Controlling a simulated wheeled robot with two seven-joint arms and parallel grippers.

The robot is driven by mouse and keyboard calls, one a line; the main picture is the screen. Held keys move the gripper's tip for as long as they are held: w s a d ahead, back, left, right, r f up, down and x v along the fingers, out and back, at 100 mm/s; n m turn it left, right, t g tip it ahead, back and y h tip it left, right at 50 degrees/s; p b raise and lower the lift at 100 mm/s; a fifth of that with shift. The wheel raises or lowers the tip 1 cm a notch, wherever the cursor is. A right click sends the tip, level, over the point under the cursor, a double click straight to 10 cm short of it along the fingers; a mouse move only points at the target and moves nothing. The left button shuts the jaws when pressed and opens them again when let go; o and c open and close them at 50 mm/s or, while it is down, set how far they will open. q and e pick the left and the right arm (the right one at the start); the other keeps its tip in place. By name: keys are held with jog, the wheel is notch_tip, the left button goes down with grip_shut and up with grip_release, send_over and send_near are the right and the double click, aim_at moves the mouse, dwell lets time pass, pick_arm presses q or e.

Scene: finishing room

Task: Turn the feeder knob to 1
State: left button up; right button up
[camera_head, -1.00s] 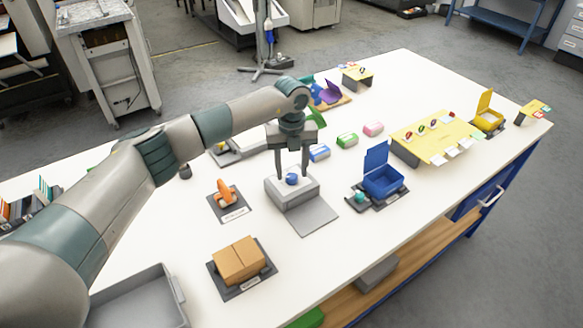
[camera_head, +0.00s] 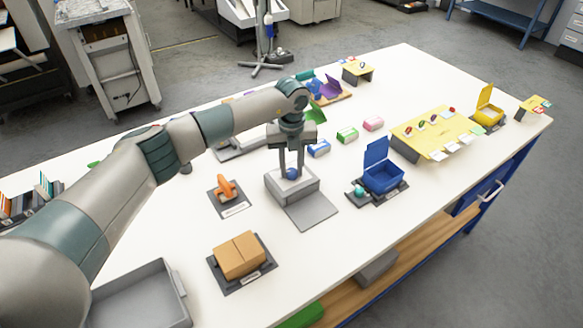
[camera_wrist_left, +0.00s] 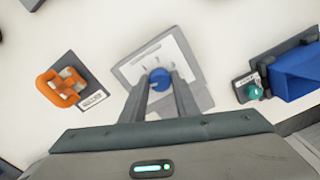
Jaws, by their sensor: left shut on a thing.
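The feeder (camera_head: 291,188) is a light grey box with a flat grey plate in front, standing on the white table. Its blue knob (camera_head: 291,173) sits on its top face. My left gripper (camera_head: 291,171) points down from above, with its fingers closed on the knob. In the left wrist view the round blue knob (camera_wrist_left: 159,79) lies between the two fingertips. Several small dark marks show on the feeder's pale top face (camera_wrist_left: 152,62); their numbers are too small to read. My right gripper is not in view.
An orange object on a dark labelled base (camera_head: 228,194) stands to the left. A blue open box (camera_head: 384,178) stands to the right. Brown blocks (camera_head: 239,255) and a grey tray (camera_head: 135,300) are at the front. Clear white table lies around the feeder.

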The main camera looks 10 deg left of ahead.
pick_arm(q)
jog(key=shift+f+m+b, duration=0.15)
jog(key=shift+m+b, duration=0.15)
jog(key=shift+b, duration=0.2)
jog(key=m+b, duration=0.5)
jog(key=b, duration=0.2)
jog(key=shift+f+b, duration=0.1)
jog(key=shift+b, duration=0.2)
jog(key=shift+m+b, duration=0.6)
jog(key=shift+b, duration=0.15)
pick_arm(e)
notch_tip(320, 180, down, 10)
pick_arm(q)
jog(key=m+b, duration=0.3)
jog(key=shift+r, duration=0.25)
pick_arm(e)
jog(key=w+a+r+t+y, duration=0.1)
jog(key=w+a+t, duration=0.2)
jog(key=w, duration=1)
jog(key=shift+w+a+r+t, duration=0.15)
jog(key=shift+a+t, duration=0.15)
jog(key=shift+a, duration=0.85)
pick_arm(q)
jog(key=o, duration=1.1)
jog(key=shift+c, duration=0.2)
jog(key=shift+r, duration=0.1)
